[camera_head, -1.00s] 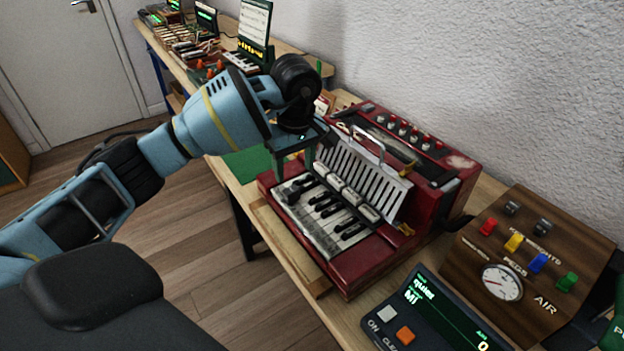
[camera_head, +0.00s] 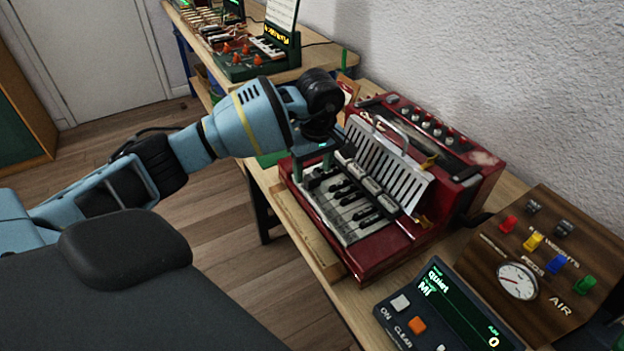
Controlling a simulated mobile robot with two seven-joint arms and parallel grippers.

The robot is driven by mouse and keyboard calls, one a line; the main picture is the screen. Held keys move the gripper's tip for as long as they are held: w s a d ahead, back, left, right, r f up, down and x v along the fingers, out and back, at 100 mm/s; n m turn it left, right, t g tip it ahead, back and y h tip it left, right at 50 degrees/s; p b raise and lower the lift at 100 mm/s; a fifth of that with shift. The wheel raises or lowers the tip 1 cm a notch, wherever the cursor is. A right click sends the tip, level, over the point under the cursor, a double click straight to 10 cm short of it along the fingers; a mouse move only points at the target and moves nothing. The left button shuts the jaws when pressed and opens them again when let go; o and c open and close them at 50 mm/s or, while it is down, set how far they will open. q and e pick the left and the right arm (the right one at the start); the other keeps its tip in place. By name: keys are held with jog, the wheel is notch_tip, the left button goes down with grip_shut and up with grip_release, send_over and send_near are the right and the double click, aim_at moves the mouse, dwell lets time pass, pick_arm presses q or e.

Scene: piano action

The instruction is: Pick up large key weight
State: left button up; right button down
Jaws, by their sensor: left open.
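A red keyboard instrument (camera_head: 385,262) stands on the bench with its white and black keys facing left. Several pale grey blocks (camera_head: 388,203) sit in a row along the back of the keys. A darker grey block (camera_head: 316,181) is at the far end of the keys; it may be the large key weight, but the gripper partly hides it. My left gripper (camera_head: 313,172) points down over that end, open, with its fingers close around or beside the dark block. I cannot tell whether they touch it. My right gripper is not in view.
A slotted metal panel (camera_head: 392,165) and a handle rise behind the keys. A wooden box with coloured switches and a gauge (camera_head: 530,265) and a dark display panel (camera_head: 445,312) stand at the right. Small devices (camera_head: 245,60) fill the far bench.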

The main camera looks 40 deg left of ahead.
pick_arm(q)
jog(key=shift+a+f, duration=0.1)
jog(key=shift+f, duration=0.85)
grip_shut()
jog(key=shift+r, duration=0.2)
jog(key=shift+w+r, duration=0.1)
jog(key=shift+r, duration=0.2)
jog(key=r, duration=0.2)
jog(key=shift+s+d+r, duration=0.35)
jog(key=shift+s, duration=0.05)
jog(key=s+d+r, duration=0.1)
jog(key=s+d, duration=0.8)
jog(key=s, duration=0.2)
jog(key=shift+s+d+r+b, duration=0.2)
jog(key=shift+s+b, duration=0.2)
